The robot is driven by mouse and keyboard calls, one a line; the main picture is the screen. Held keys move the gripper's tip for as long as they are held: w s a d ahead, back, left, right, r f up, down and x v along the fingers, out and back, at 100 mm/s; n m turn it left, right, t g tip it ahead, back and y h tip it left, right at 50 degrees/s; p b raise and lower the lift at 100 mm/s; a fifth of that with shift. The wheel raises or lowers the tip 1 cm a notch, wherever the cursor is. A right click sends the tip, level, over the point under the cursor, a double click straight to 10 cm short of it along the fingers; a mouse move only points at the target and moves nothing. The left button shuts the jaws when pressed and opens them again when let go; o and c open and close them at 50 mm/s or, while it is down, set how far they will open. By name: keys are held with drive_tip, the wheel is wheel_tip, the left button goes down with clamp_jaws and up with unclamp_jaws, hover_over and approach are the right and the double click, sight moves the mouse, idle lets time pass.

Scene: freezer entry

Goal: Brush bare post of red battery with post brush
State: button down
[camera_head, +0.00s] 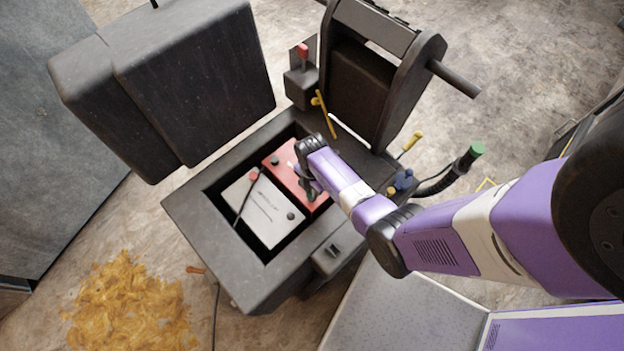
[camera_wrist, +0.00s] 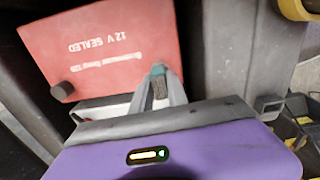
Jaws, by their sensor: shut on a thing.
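The red battery (camera_head: 281,165) sits in the open dark compartment beside a white battery (camera_head: 262,207). In the wrist view, the red battery (camera_wrist: 100,45) shows its "12 V SEALED" print and a dark post or cap (camera_wrist: 63,91) at its lower left corner. My gripper (camera_head: 311,193) is over the right end of the red battery. In the wrist view, my gripper (camera_wrist: 159,90) is shut on the post brush (camera_wrist: 158,70), a small piece with a teal top and a grey-brown body. The brush is at the battery's right edge. The bare post cannot be made out; whether the brush touches it is unclear.
A raised grey lid (camera_head: 195,75) stands behind the compartment (camera_head: 207,225). A black upright frame (camera_head: 362,75), a yellow rod (camera_head: 326,115), a yellow-handled tool (camera_head: 411,142) and a green-tipped hose (camera_head: 475,150) are nearby. A yellow-orange pile (camera_head: 130,305) lies on the floor.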

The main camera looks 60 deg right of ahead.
drive_tip(key=shift+s+a+f, duration=0.2)
drive_tip(key=shift+s+f, duration=0.05)
drive_tip(key=c, duration=1.2)
unclamp_jaws()
drive_tip(key=shift+w+r, duration=0.1)
drive_tip(key=shift+w+d, duration=0.1)
drive_tip(key=shift+r, duration=0.1)
drive_tip(key=shift+r, duration=0.15)
wheel_tip(320, 180, up, 7)
drive_tip(key=shift+r+p, duration=0.15)
drive_tip(key=shift+p, duration=0.15)
drive_tip(key=shift+m, duration=0.3)
